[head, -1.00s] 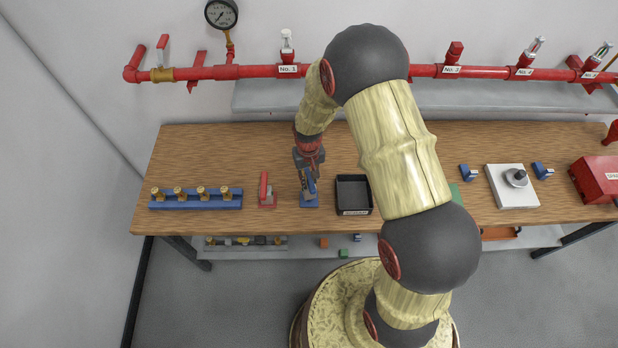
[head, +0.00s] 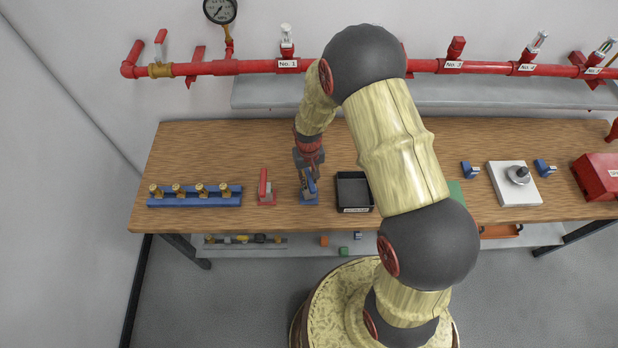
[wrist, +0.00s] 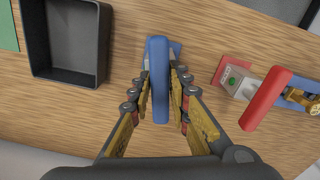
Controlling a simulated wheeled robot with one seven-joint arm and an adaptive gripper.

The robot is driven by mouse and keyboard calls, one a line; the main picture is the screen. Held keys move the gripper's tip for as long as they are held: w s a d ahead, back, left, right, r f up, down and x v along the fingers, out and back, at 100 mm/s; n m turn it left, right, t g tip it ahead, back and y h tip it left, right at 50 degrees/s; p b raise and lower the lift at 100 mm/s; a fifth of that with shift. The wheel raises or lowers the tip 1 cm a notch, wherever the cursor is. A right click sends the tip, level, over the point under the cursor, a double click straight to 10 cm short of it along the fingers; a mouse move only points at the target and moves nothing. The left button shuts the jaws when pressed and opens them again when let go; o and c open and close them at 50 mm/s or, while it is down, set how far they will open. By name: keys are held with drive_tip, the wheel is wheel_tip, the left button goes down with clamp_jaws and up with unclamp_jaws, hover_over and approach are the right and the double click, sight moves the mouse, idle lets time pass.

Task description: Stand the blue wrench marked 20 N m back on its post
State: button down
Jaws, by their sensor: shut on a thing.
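The blue wrench (wrist: 158,85) is between the fingers of my gripper (wrist: 161,76), its handle pointing up toward the wrist camera. My gripper is shut on it. In the head view, my gripper (head: 307,172) is over the front half of the bench, with the blue wrench (head: 309,184) below it. A blue base (wrist: 176,47) shows under and behind the wrench in the wrist view, and low down in the head view (head: 309,200). The wrench looks in line with this base. I cannot tell whether it is seated. The 20 N m marking is not readable.
A red-handled wrench (head: 265,187) on a red base stands close on the left. A black tray (head: 341,190) is close on the right. A blue rack with brass fittings (head: 215,201) lies further left. My arm hides part of the bench on the right.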

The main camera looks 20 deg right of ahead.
drive_tip(key=shift+f+b, duration=0.5)
drive_tip(key=shift+f, duration=0.25)
drive_tip(key=c, duration=1.6)
unclamp_jaws()
wheel_tip(320, 180, up, 12)
drive_tip(key=shift+f, duration=0.1)
